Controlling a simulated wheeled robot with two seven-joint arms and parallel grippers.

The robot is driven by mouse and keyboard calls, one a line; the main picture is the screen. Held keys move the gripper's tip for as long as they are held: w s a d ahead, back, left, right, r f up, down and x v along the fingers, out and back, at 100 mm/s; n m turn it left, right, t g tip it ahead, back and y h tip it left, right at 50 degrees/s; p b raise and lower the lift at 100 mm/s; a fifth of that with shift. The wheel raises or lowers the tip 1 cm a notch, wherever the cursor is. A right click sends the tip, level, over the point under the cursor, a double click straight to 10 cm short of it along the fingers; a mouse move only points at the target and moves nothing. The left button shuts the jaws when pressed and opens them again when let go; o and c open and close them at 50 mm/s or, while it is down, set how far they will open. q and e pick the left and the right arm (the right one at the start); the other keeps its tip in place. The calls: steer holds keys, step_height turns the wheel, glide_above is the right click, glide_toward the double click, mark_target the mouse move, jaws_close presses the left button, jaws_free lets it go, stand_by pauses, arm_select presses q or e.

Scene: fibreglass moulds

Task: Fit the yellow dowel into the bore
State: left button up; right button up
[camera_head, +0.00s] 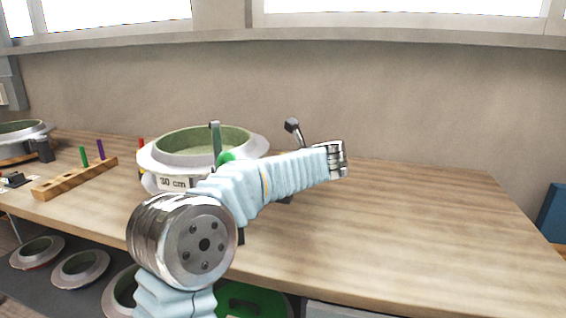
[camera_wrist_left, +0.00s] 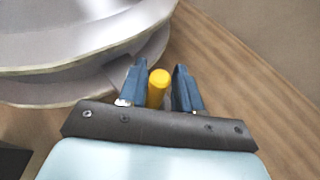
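In the left wrist view the yellow dowel (camera_wrist_left: 158,87) stands between the two blue fingers of my left gripper (camera_wrist_left: 160,82), which look closed on it. The pale grey mould flange (camera_wrist_left: 85,45) is close by to the left of the fingers. In the head view the mould (camera_head: 165,157), green inside and labelled "30 cm", stands on the bench partly behind my left arm. My left gripper and the dowel are hidden there behind the arm. I cannot make out the bore in either view. My right gripper is not in view.
A grey upright (camera_head: 215,140) and a dark-knobbed lever (camera_head: 293,128) rise by the mould. The bench (camera_head: 430,220) is clear at the right.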

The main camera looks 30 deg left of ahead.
arm_select(q)
steer(key=shift+s+a+p, duration=0.1)
steer(key=shift+a+p, duration=0.1)
steer(key=shift+p, duration=0.35)
steer(key=shift+s+d+b, duration=0.3)
steer(key=shift+d+b, duration=0.2)
steer(key=shift+d, duration=0.1)
steer(key=v, duration=1.1)
steer(key=shift+w+r+b, duration=0.2)
steer(key=shift+r+b, duration=0.15)
steer(key=shift+b, duration=0.1)
steer(key=shift+a, duration=0.15)
